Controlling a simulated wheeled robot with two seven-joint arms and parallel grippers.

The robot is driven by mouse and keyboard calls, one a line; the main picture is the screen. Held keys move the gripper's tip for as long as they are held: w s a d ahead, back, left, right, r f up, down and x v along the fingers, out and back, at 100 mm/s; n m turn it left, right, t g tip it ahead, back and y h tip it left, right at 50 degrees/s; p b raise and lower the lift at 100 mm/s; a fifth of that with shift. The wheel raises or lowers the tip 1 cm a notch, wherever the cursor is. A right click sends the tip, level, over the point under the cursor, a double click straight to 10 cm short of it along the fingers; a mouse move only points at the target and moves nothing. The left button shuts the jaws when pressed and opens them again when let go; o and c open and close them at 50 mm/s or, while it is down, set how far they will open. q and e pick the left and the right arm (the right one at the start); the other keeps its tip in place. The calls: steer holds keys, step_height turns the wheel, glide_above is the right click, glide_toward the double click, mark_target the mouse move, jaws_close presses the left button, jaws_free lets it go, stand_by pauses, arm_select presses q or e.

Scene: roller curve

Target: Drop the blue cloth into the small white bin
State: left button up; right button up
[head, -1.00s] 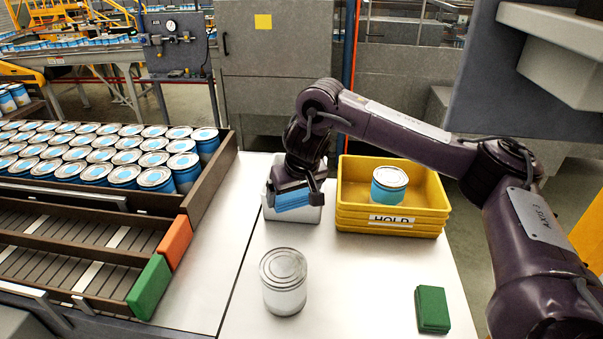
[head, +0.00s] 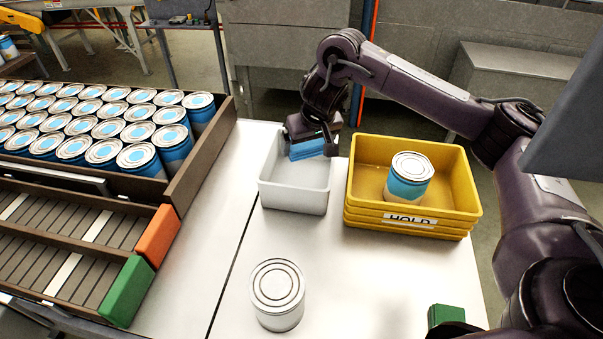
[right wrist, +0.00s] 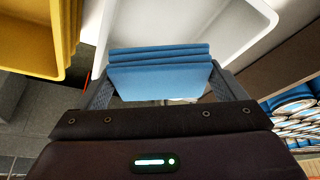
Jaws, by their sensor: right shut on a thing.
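The blue cloth (head: 307,149) is a folded stack held in my right gripper (head: 314,145), which is shut on it. In the head view it is at the far side of the small white bin (head: 294,197), over the bin's back part. In the right wrist view the cloth (right wrist: 160,70) sits between the two fingers, with the white bin (right wrist: 215,25) beyond it. The cloth looks at or above the rim height; the exact height is hard to tell. The part of the bin's back rim behind the gripper is hidden. My left gripper is not in view.
A yellow HOLD bin (head: 460,190) holding a blue-labelled can (head: 409,177) stands just right of the white bin. A plain can (head: 277,294) stands in front on the white table. A green block (head: 445,314) is at the front right. A rack of several cans (head: 104,154) is left.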

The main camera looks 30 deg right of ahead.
steer(key=shift+w+d+f, duration=0.15)
steer(key=shift+f, duration=1.55)
steer(key=o, duration=0.7)
steer(key=shift+v, duration=3.9)
